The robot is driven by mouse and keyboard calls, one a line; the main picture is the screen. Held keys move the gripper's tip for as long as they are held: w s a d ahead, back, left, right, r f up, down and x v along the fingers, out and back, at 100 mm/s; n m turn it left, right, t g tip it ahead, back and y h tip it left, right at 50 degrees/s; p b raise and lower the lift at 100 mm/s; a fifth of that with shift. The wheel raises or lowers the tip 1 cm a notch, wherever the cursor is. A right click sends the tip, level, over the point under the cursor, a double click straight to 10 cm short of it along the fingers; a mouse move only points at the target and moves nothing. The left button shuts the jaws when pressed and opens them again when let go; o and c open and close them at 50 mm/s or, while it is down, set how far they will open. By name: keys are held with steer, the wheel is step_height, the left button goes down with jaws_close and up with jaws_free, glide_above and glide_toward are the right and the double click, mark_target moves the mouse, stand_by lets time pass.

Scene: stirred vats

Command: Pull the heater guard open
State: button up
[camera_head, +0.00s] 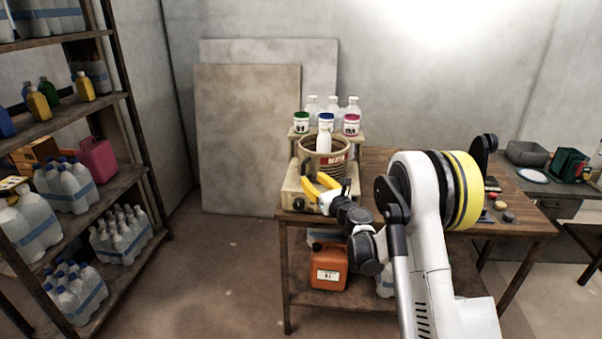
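A beige heater unit (291,189) stands at the table's left end. A round brown vat (314,164) with a red label sits on it. A white bottle with a blue cap (325,136) shows upright at the vat's mouth. A yellow curved piece (312,190) shows at the unit's front; I cannot tell whether it is the guard or its handle. My gripper (334,194) is at the right end of this yellow piece, low in front of the vat. My wrist partly hides the spot, so contact and finger opening are unclear.
Jars with green (302,122) and pink (351,124) lids and several clear bottles stand around the vat. An orange canister (329,267) is on the table's lower shelf. A bottle rack (130,183) stands left, with clear floor (225,270) between.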

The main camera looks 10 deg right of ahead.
mark_target(304, 172)
steer(key=b+x, duration=0.1)
steer(key=x, duration=0.5)
steer(key=shift+w+a, duration=0.1)
steer(key=shift+w, duration=0.15)
jaws_close()
